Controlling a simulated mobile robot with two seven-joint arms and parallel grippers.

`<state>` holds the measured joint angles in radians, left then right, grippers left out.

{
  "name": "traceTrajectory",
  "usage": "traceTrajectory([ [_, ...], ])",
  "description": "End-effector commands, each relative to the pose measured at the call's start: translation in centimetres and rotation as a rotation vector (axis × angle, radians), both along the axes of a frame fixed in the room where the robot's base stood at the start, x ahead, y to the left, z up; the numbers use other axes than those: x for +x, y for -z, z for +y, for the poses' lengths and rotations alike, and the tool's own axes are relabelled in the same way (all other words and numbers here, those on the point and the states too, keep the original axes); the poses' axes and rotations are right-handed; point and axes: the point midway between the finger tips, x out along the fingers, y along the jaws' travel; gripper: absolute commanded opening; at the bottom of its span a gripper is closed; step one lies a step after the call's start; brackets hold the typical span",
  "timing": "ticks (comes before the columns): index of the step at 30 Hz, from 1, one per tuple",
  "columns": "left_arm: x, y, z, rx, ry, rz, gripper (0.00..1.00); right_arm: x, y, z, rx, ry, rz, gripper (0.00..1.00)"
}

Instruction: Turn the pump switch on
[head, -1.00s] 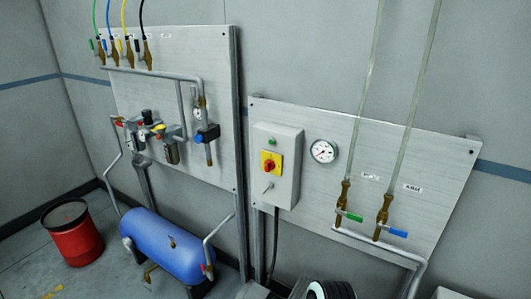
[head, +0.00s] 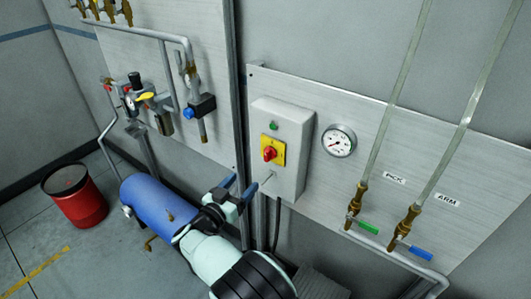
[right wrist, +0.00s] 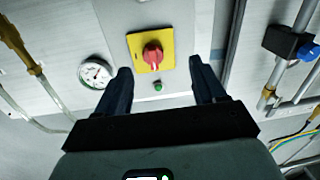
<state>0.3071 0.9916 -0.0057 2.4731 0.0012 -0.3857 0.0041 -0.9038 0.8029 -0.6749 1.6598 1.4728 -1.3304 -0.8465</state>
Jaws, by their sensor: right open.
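The red rotary switch (head: 270,153) sits on a yellow plate on the front of a grey control box (head: 296,112). In the right wrist view the red knob (right wrist: 152,53) appears upside down, between and beyond my fingers. Its grip looks roughly upright; its setting cannot be read. My right gripper (head: 239,184) is open and empty, below and left of the switch in the head view, apart from it. In the right wrist view its fingertips (right wrist: 159,70) are spread wide. My left gripper is not in view.
A gauge (head: 339,141) and two valves with green (head: 368,228) and blue (head: 421,253) handles are to the right. A blue tank (head: 153,202) stands low left.

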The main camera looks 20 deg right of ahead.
Motion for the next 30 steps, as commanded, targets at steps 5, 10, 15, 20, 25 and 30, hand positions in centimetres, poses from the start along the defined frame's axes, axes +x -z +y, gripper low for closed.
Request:
traceTrajectory([
  [5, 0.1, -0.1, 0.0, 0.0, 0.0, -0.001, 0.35, -1.4, -3.9, 1.3, 0.024, 0.073, -0.054, 0.7],
  [10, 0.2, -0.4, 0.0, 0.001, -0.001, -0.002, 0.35, -0.8, -4.2, 0.0, 0.026, 0.086, -0.057, 0.7],
  [15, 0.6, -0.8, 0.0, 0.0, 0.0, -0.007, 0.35, 0.9, -4.2, -3.0, 0.025, 0.086, -0.056, 0.7],
  [20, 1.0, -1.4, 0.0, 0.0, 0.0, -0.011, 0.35, 2.7, -4.2, -5.9, 0.024, 0.083, -0.056, 0.7],
  [25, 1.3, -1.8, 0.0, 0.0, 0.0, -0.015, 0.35, 4.2, -4.2, -8.3, 0.026, 0.081, -0.057, 0.7],
  [30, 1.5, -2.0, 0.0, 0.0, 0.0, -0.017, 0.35, 5.0, -4.1, -9.7, 0.026, 0.079, -0.056, 0.7],
])
